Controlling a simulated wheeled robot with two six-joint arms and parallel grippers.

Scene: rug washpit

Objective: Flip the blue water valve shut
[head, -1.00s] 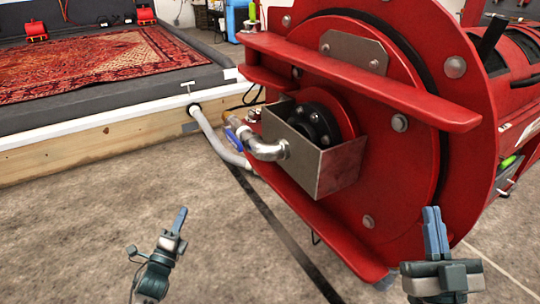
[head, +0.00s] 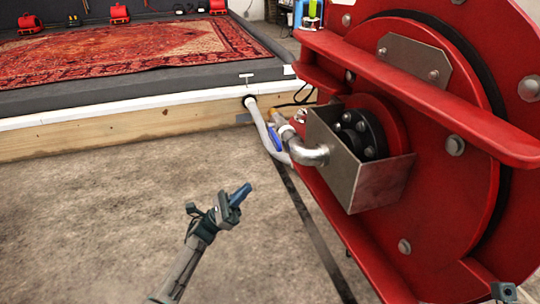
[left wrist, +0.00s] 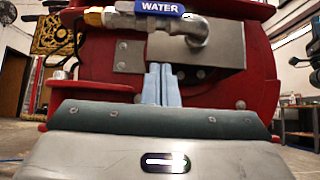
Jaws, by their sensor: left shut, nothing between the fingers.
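The blue water valve handle (head: 275,138) sits on the pipe at the left side of the red machine. In the left wrist view the handle (left wrist: 160,8) reads "WATER" and lies level along the pipe, partly cut by the top edge. My left gripper (head: 240,192) is shut and empty, in front of the valve and below left of it in the head view. Its closed blue fingers (left wrist: 161,82) point toward the machine below the handle, with no clear contact. Only a small bit of my right gripper (head: 505,292) shows at the bottom right edge, so its jaws are hidden.
The red machine (head: 470,215) with a metal box guard (head: 380,185) fills the right side. A grey hose (head: 262,125) runs from the wooden-sided wash pit (head: 110,137) to the pipe. A patterned rug (head: 120,52) lies in the pit. The concrete floor at left is clear.

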